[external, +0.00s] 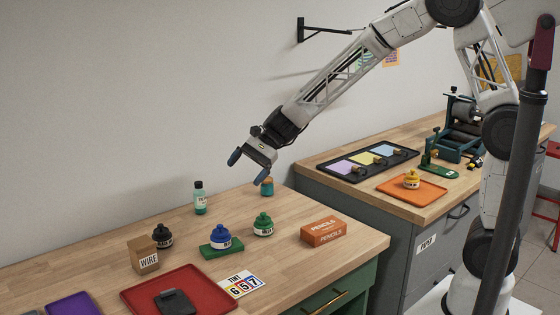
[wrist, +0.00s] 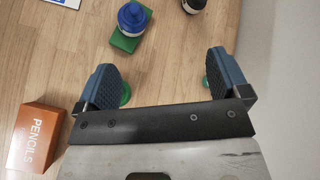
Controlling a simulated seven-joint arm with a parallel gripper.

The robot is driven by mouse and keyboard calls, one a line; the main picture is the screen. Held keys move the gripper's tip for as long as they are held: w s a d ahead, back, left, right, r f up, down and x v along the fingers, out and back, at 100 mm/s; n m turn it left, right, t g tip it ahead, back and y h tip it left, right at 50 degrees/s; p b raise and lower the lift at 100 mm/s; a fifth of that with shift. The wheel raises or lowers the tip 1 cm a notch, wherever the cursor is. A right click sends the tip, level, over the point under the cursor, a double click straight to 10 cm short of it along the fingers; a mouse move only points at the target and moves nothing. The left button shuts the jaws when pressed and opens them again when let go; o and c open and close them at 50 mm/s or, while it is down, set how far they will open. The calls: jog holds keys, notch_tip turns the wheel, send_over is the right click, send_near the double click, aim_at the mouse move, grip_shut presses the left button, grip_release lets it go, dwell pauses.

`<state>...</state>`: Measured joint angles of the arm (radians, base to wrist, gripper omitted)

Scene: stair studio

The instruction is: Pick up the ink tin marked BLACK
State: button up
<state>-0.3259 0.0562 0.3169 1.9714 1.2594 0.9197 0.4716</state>
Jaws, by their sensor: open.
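A black ink tin (external: 163,236) with a pale label stands on the wooden bench, just behind the WIRE box; its label is too small to read. A black thing with a white label, probably this tin, is cut off at the top edge of the wrist view (wrist: 194,4). A blue tin (external: 220,238) sits on a green block, and a green tin (external: 263,225) stands right of it. My gripper (external: 256,163) is open and empty, high above the back of the bench, right of the black tin. Its fingers also show in the wrist view (wrist: 163,78).
The WIRE box (external: 144,254) stands close in front of the black tin. A green bottle (external: 199,199), PENCILS box (external: 323,231), red tray (external: 142,289) and TINT card (external: 242,284) share the bench.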

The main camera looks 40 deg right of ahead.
jog(key=w+a+f+m+y, duration=0.2)
jog(key=w+a+f+m, duration=0.1)
jog(key=w+a+f, duration=0.4)
jog(key=m+t, duration=0.2)
jog(key=m, duration=0.3)
send_near(165, 235)
jog(key=shift+y, duration=0.4)
jog(key=w+f, duration=0.1)
jog(key=w+a+f, duration=0.1)
jog(key=w, duration=0.1)
jog(key=shift+w+f, duration=0.25)
jog(key=shift+f, duration=0.1)
jog(key=shift+x, duration=1.25)
jog(key=shift+s+x, duration=0.15)
jog(key=shift+x, duration=1.1)
jog(key=shift+s+x, duration=0.2)
jog(key=shift+x, duration=1.1)
jog(key=shift+f, duration=0.1)
jog(key=shift+c, duration=0.2)
